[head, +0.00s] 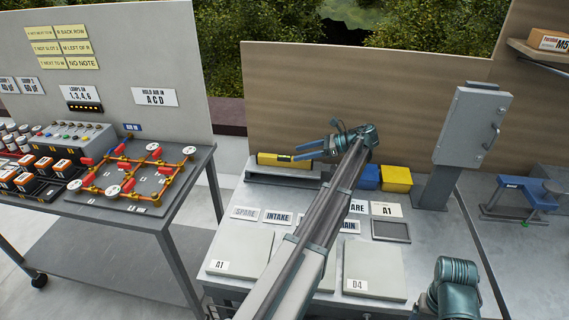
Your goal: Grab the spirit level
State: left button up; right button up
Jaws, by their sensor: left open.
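The spirit level (270,159) is a yellow bar lying on a low grey stand at the back left of the bench, in front of the wooden back panel. My left gripper (302,151) reaches across the bench from the front and points left. Its blue-grey fingers are open at the right end of the level. I cannot tell whether they touch it or are around it. Of my right arm, only a joint shows at the bottom right, and its gripper is out of view.
Blue and yellow boxes (396,179) stand right of my left arm. A grey cabinet (472,128) rises on a post further right, beside a blue vise (523,188). A pipe-rig cart (180,205) stands left, across a gap.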

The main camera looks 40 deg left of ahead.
aim_at(286, 157)
pick_arm(q)
jog(key=b+x, duration=0.1)
jog(key=x, duration=0.3)
jog(key=shift+s+a+f, duration=0.1)
jog(key=shift+s+f, duration=0.1)
jog(key=shift+s, duration=0.1)
jog(key=shift+r, duration=0.1)
grip_shut()
